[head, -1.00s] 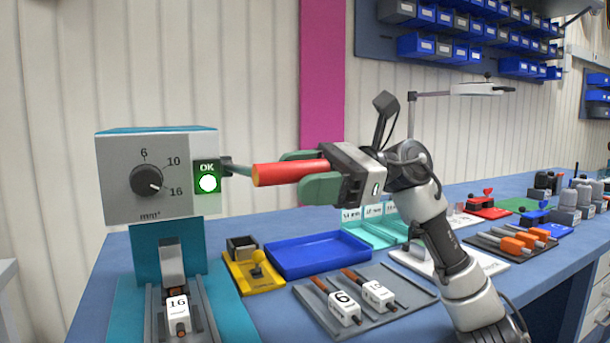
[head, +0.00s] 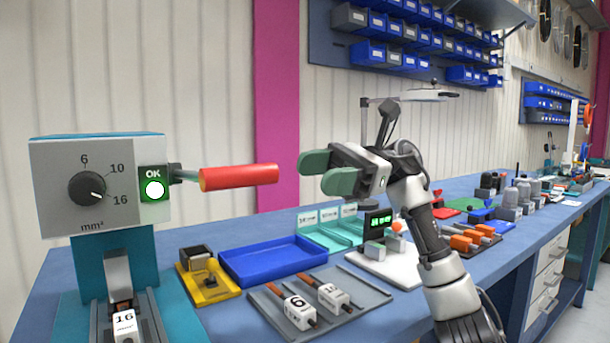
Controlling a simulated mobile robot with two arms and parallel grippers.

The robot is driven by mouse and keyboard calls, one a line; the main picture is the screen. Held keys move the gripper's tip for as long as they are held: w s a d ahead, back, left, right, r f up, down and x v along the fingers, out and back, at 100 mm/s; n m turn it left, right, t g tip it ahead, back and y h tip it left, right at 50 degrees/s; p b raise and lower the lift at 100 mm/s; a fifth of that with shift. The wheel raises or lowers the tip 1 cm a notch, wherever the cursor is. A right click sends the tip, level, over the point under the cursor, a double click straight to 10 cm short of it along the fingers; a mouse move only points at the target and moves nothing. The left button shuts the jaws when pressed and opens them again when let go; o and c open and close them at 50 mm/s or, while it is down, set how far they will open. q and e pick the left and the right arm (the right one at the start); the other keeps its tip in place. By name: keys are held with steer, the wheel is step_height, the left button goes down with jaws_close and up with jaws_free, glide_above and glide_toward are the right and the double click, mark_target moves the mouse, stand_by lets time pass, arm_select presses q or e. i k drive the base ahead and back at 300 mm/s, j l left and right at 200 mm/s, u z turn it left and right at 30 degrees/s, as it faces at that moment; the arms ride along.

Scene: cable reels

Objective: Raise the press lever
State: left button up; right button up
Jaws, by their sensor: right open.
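The press (head: 62,218) stands at the left of the bench, with a grey front, a black dial (head: 87,190) pointing near 16 and a lit green OK lamp (head: 154,189). Its lever has a red handle (head: 238,177) that sticks out level to the right from the press's side. My right gripper (head: 328,174) is open and empty, to the right of the handle's end and apart from it. A white block marked 16 (head: 124,325) sits in the press's lower slot. My left gripper is not in view.
A blue tray (head: 272,262), a yellow holder (head: 208,283) and a grey tray (head: 376,293) with blocks marked 6 and another size lie on the bench below. Teal bins (head: 330,231) stand behind. The air around the handle is clear.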

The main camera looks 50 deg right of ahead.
mark_target(211, 179)
steer(key=k, duration=1)
